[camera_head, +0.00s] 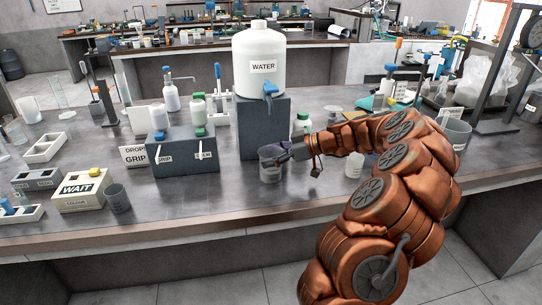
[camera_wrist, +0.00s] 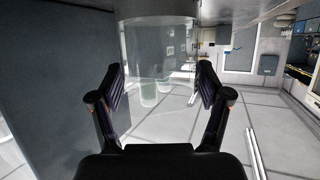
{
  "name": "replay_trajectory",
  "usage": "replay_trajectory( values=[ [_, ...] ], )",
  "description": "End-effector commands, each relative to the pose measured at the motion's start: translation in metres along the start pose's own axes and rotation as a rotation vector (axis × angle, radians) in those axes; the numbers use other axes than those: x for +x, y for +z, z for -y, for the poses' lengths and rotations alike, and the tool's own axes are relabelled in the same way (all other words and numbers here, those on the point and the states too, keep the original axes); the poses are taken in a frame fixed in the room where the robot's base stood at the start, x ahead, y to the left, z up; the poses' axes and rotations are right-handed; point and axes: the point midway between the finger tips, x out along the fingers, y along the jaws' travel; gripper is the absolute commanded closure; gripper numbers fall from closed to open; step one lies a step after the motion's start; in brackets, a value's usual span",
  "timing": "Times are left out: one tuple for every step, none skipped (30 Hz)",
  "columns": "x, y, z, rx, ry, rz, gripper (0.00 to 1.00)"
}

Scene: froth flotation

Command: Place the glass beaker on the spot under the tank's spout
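A clear glass beaker (camera_head: 270,172) is upright in front of the grey stand (camera_head: 262,130), roughly below the blue spout (camera_head: 270,90) of the white WATER tank (camera_head: 259,58). My gripper (camera_head: 279,160) reaches it from the right. In the wrist view, which looks upside down, the beaker (camera_wrist: 158,50) lies between the fingers of my gripper (camera_wrist: 162,68), with a fingertip against each side. I cannot tell if its base touches the bench. The marked spot is not visible.
A dark block with GRIP labels (camera_head: 182,152) and bottles stands left of the stand. The WAIT box (camera_head: 83,190) and a grey cup (camera_head: 117,199) are farther left. A small white cup (camera_head: 354,165) stands behind my arm. The bench front left of the beaker is clear.

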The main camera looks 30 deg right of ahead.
Motion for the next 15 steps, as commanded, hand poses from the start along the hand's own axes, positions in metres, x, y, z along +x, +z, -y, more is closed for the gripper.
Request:
replay_trajectory(
  values=[
    [-0.0001, -0.0001, 0.0, 0.0, 0.0, 0.0, 0.15],
    [-0.0001, -0.0002, 0.0, 0.0, 0.0, 0.0, 0.11],
    [-0.0001, -0.0002, 0.0, 0.0, 0.0, 0.0, 0.08],
    [-0.0001, -0.0002, 0.0, 0.0, 0.0, 0.0, 0.08],
    [-0.0001, -0.0002, 0.0, 0.0, 0.0, 0.0, 0.08],
    [0.0, -0.0002, 0.0001, 0.0, 0.0, 0.0, 0.08],
    [-0.0001, -0.0002, 0.0, 0.0, 0.0, 0.0, 0.08],
    [0.0, -0.0002, 0.0001, 0.0, 0.0, 0.0, 0.08],
    [0.0, -0.0001, 0.0, 0.0, 0.0, 0.0, 0.08],
    [0.0, -0.0001, 0.0001, 0.0, 0.0, 0.0, 0.08],
    [0.0, -0.0001, 0.0, 0.0, 0.0, 0.0, 0.08],
    [-0.0001, -0.0004, 0.0, 0.0, 0.0, 0.0, 0.08],
    [-0.0003, -0.0007, 0.0, 0.0, 0.0, 0.0, 0.08],
    [-0.0006, -0.0013, 0.0, 0.0, 0.0, 0.0, 0.08],
    [-0.001, -0.0024, 0.0, 0.0, 0.0, 0.0, 0.08]
  ],
)
